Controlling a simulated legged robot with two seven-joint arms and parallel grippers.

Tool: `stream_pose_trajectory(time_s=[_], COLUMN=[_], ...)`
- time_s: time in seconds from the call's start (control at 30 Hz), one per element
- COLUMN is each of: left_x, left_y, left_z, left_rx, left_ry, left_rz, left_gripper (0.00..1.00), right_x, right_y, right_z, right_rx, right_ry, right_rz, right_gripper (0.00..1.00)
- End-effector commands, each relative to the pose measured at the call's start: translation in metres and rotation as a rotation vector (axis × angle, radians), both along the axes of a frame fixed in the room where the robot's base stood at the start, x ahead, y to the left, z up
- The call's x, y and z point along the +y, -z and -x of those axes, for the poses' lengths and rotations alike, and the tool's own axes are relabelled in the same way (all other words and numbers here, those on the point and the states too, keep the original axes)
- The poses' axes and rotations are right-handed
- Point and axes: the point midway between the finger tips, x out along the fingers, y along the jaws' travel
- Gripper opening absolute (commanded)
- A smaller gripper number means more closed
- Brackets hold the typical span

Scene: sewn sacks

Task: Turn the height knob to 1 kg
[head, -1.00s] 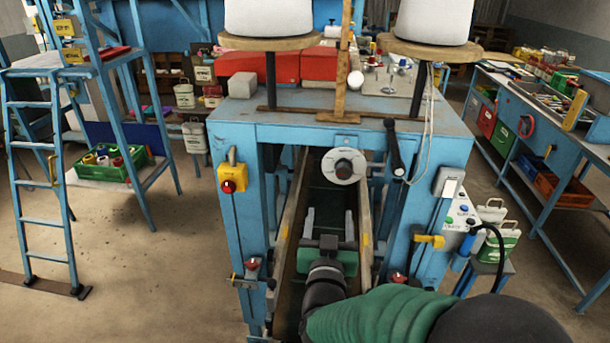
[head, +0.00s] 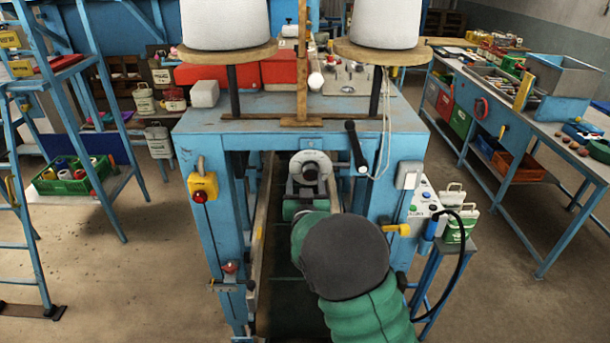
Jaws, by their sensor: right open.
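The height knob (head: 311,173) is a round pale dial with a dark centre on the front of the blue sewing stand, under its top plate. Its markings are too small to read. My right gripper (head: 310,184) is in front of it, open, with its grey fingers on either side of the knob's lower part. I cannot tell whether the fingers touch it. My green and dark grey right arm hides part of the gripper and the space below. My left gripper is not in view.
The blue stand's top (head: 250,115) carries two white spools (head: 225,22). A black lever (head: 356,146) hangs right of the knob. A yellow switch box (head: 203,185) is on the left post, and a yellow handle (head: 397,229) is on the right. Side benches stand apart.

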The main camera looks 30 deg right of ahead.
Motion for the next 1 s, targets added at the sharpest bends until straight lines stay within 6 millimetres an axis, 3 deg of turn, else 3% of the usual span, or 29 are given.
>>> stream_pose_trajectory(time_s=[0.27,0.3,0.67,1.0], left_x=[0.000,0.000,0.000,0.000], left_y=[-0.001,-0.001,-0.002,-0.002], left_z=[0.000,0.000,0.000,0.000], left_rx=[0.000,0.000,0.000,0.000], left_ry=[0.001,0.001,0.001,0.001], left_rz=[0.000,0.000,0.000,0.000], left_gripper=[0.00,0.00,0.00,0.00], right_x=[-0.014,-0.014,-0.016,-0.016], right_y=[-0.003,-0.004,-0.005,-0.004], right_z=[-0.007,-0.007,-0.007,-0.008], right_rx=[-0.012,-0.013,-0.016,-0.014], right_ry=[0.008,0.010,0.012,0.011], right_rz=[0.003,0.003,0.005,0.004], right_gripper=[0.63,0.46,0.00,0.00])
